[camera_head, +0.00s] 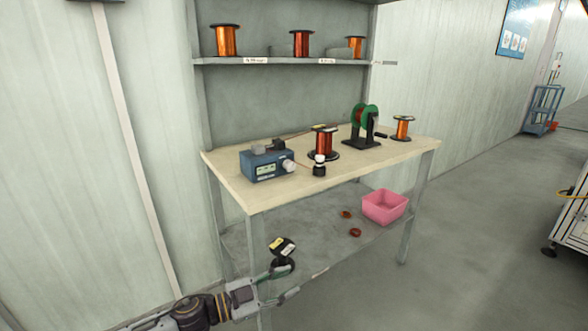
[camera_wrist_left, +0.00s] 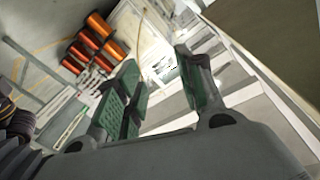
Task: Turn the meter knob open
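The meter (camera_head: 266,165) is a blue box with a small display, standing on the left part of the workbench top. Its pale round knob (camera_head: 288,166) is on the right side of its front face. My left gripper (camera_head: 288,283) is open and empty, low in front of the bench and below the level of its top, well apart from the meter. In the left wrist view my left gripper's fingers (camera_wrist_left: 165,95) are spread with nothing between them. The meter cannot be made out in that view. My right gripper is not in view.
The workbench top (camera_head: 232,186) also carries a copper spool (camera_head: 325,142), a green winding wheel (camera_head: 364,117) and another spool (camera_head: 403,127) to the right. A pink bin (camera_head: 385,206) sits on the lower shelf. Spools stand on the upper shelf (camera_head: 280,61).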

